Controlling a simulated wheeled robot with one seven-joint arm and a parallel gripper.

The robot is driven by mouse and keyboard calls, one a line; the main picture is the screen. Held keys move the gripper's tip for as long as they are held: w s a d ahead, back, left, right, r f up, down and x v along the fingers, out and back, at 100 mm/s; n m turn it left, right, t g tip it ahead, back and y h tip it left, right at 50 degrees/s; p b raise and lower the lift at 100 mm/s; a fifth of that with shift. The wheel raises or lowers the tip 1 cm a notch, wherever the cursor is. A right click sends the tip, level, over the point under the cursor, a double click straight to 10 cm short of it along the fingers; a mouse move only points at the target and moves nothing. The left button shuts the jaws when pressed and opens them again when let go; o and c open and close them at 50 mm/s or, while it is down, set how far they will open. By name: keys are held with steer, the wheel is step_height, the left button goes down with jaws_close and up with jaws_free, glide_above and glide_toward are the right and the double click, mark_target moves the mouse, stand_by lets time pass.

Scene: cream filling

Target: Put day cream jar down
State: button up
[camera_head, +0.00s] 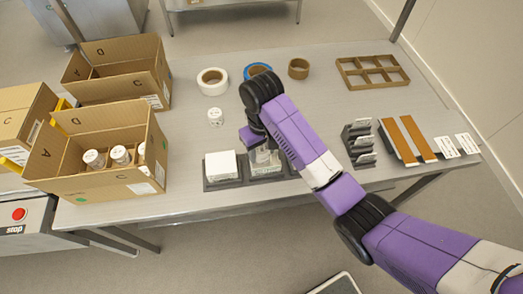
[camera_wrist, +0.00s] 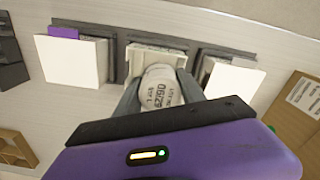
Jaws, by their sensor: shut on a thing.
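My gripper (camera_wrist: 160,90) is shut on a white jar (camera_wrist: 162,86), with one dark finger on each side of it. Printed text, including "06/29", shows on the jar's top. The jar is over or at the near edge of a pale box (camera_wrist: 155,52) in the middle grey holder; I cannot tell whether it touches the box. In the head view my gripper (camera_head: 256,138) is mostly hidden behind my arm, above the middle pale box (camera_head: 265,161). The held jar cannot be made out there.
A white stack (camera_head: 221,166) stands left of the middle box. Another jar (camera_head: 215,117) stands alone behind it. An open cardboard box (camera_head: 110,184) with several jars is at the left. Tape rolls (camera_head: 212,82) and a divided tray (camera_head: 373,71) lie at the back. Dark stands (camera_head: 359,144) are at the right.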

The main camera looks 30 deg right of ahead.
mark_target(262, 147)
steer(key=shift+f, duration=0.6)
steer(key=o, duration=1.4)
steer(key=shift+s+f, duration=0.1)
steer(key=shift+f, duration=0.05)
steer(key=shift+o, duration=0.2)
step_height(262, 147, up, 12)
steer(key=p, duration=0.5)
steer(key=shift+d+p, duration=0.15)
steer(key=shift+p, duration=0.2)
steer(key=shift+w+b, duration=0.3)
steer(key=shift+b, duration=0.05)
steer(key=shift+r, duration=0.4)
steer(key=shift+s+r, duration=0.15)
steer(key=shift+r, duration=0.25)
steer(key=shift+a, duration=0.2)
